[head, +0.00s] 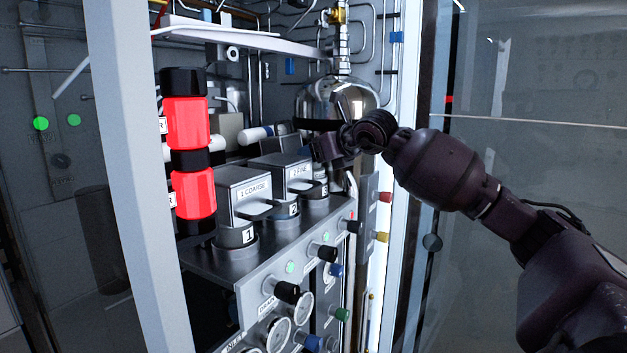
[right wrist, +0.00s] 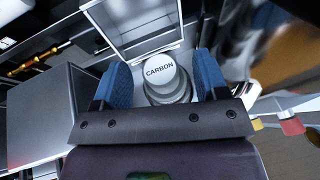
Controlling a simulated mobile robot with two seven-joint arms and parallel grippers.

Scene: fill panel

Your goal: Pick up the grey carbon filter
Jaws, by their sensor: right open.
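The grey carbon filter (right wrist: 160,74) shows in the right wrist view as a round cap marked CARBON above wider grey rings. My right gripper (right wrist: 162,86) is open, with one blue finger pad on each side of the cap. I cannot tell whether the pads touch it. In the head view my right gripper (head: 330,148) is at the far end of the filter row, above the socket marked 3 (head: 322,190). It hides most of that place, and the carbon filter cannot be made out there. My left gripper is not in view.
The 1 COARSE housing (head: 245,190) and 2 FINE housing (head: 285,172) stand in front. A shiny round tank (head: 325,98) is behind the gripper. A red and black cylinder (head: 187,135) stands left.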

